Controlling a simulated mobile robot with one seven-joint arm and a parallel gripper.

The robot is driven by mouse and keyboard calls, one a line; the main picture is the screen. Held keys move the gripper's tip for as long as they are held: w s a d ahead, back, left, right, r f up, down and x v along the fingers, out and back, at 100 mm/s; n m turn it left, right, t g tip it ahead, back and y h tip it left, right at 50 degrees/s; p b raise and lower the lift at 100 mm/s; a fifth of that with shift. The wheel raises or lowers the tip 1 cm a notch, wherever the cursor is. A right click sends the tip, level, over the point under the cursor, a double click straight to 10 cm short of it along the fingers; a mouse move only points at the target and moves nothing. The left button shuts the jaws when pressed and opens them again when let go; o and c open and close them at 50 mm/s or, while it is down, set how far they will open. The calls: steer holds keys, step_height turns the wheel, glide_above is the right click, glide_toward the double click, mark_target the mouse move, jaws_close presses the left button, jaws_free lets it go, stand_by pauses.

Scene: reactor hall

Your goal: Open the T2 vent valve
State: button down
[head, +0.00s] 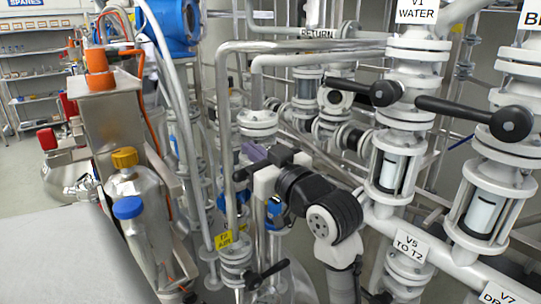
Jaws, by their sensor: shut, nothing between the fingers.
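My gripper (255,153) is in the middle of the head view, at the end of my black and white arm. Its fingers look shut and empty. It is close to a grey flange (258,123) and vertical pipes; I cannot tell whether it touches them. Below it, a small yellow label (224,240) seems to start with T2, but its second line is too small to read surely. Near the label is a valve with a black lever (265,274), slanting up to the right. I see no label that clearly reads T2 vent.
On the right, V1 WATER (416,11) and a neighbouring line have long black levers (459,108) jutting left. The V5 TO T2 label (409,246) is lower right. Dense pipes surround my arm.

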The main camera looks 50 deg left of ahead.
steer(key=shift+w+a+r, duration=0.1)
steer(key=shift+a+r, duration=0.05)
steer(key=shift+a, duration=0.85)
steer(key=shift+w+d+f+p, duration=0.1)
steer(key=shift+d+f+p, duration=0.2)
steer(key=shift+f, duration=0.7)
steer(key=shift+d+f+p, duration=0.15)
steer(key=shift+d+f, duration=0.15)
steer(key=shift+f, duration=0.7)
steer(key=shift+f, duration=0.1)
steer(key=shift+f+n+b, duration=0.25)
steer(key=shift+n+b, duration=0.05)
steer(key=shift+b, duration=0.4)
